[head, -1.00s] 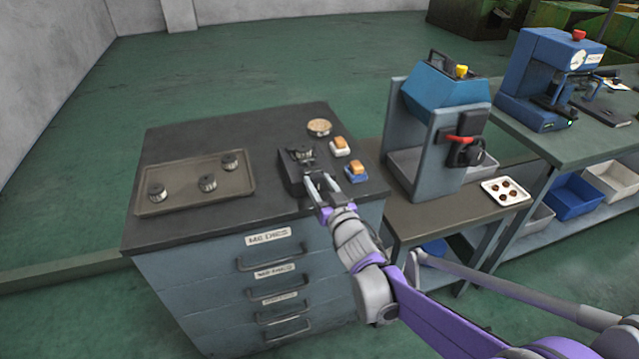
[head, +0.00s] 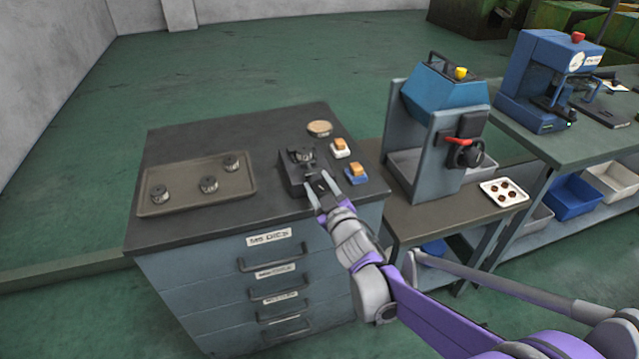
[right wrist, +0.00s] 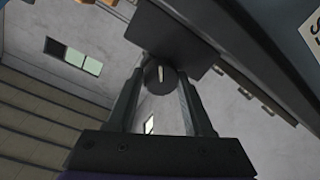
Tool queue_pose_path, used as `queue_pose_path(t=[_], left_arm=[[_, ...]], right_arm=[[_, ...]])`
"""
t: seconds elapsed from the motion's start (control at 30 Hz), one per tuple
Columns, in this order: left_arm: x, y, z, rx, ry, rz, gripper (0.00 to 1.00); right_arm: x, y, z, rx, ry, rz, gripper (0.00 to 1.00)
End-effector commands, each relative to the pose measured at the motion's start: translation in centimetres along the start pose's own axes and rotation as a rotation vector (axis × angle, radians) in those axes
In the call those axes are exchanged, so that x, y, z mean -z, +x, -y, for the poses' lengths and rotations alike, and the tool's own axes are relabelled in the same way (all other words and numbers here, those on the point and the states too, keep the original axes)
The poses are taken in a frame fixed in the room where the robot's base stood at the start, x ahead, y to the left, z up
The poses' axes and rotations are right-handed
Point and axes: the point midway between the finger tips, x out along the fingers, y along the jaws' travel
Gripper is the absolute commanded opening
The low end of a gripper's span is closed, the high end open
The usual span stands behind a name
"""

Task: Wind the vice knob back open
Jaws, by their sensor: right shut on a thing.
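A small dark vice (head: 296,177) stands near the front right of the cabinet top, with a round grey die (head: 301,155) in its top. The vice knob (right wrist: 160,76) is dark and round with a pale mark, upright in the right wrist view. My right gripper (head: 319,188) reaches in from the front of the cabinet. Its two fingers lie on either side of the knob and are shut on it, as the right wrist view (right wrist: 160,95) also shows. The fingers partly hide the knob in the head view. My left gripper is not in view.
A tray (head: 160,206) with three dies lies on the left of the cabinet top (head: 225,135). A blue press (head: 445,95) stands on the bench to the right.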

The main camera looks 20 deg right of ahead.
Motion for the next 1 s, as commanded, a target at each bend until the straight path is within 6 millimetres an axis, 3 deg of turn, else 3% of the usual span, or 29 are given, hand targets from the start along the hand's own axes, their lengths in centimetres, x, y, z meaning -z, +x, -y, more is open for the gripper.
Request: queue_pose_path(t=[0.6,1.0], left_arm=[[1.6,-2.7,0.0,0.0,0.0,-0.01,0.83],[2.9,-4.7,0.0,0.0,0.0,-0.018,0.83]], right_arm=[[0.2,0.0,0.2,-0.004,-0.579,0.037,0.0],[0.1,0.0,0.2,-0.006,-0.874,0.055,0.0]])
